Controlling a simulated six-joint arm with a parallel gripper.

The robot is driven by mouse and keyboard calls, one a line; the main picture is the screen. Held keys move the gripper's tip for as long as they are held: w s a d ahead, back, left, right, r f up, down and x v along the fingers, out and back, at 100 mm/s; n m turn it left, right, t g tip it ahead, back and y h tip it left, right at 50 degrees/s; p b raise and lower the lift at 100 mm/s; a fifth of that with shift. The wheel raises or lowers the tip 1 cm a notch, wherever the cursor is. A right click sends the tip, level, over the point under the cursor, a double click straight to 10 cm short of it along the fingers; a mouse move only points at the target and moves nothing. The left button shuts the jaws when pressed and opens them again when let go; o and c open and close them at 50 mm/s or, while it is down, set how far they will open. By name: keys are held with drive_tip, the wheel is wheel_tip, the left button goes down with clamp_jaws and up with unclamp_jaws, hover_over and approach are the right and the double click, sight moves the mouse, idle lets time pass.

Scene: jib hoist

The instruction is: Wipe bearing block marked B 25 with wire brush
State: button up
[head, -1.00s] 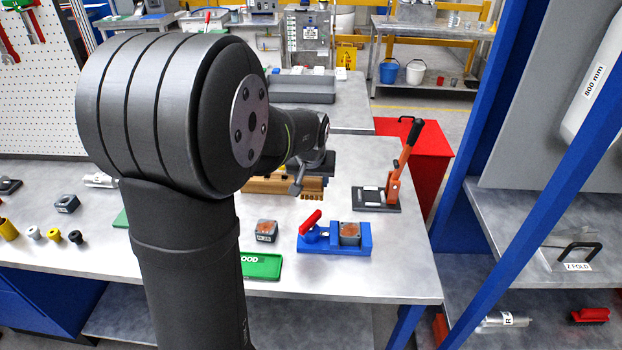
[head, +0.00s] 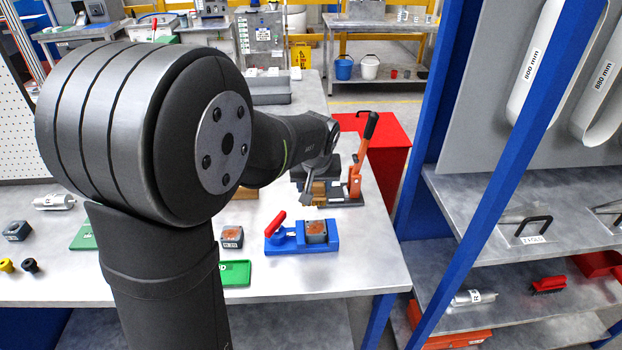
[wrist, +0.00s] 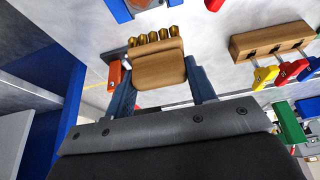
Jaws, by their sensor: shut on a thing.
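My gripper (wrist: 160,88) is shut on the wire brush (wrist: 158,70), which has a wooden back and brass bristles that point away from the gripper. In the head view, the brush and gripper are partly hidden by my arm and hang over the bench behind the blue vise (head: 290,245). The blue vise has a red handle and holds a grey bearing block (head: 316,232) with a rusty brown top. A second rusty-topped bearing block (head: 232,237) stands on the bench left of the vise. I cannot read B 25 on either block. The brush touches neither block.
A green tray (head: 236,273) lies in front of the loose block. A blue post (head: 490,205) and shelves rise on the right. A wooden rack with coloured tools (wrist: 270,40) shows in the wrist view.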

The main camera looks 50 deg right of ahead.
sight(316, 203)
wheel_tip(316, 203, down, 6)
drive_tip(key=shift+f, duration=0.15)
drive_tip(key=shift+s+a+r, duration=0.2)
drive_tip(key=shift+s+a, duration=0.1)
drive_tip(key=shift+c, duration=0.7)
drive_tip(key=shift+s+a+f, duration=0.15)
drive_tip(key=shift+s+a, duration=1.8)
drive_tip(key=shift+w+d, duration=2.2)
drive_tip(key=shift+w, duration=0.05)
drive_tip(key=shift+s+d, duration=0.2)
drive_tip(key=shift+d, duration=0.1)
drive_tip(key=shift+s+a, duration=0.2)
drive_tip(key=shift+s, duration=0.1)
drive_tip(key=shift+s+a, duration=2.1)
drive_tip(key=shift+a, duration=0.1)
drive_tip(key=w+d, duration=0.4)
drive_tip(key=shift+w+d, duration=0.4)
drive_tip(key=shift+d, duration=0.05)
drive_tip(key=shift+r, duration=4.15)
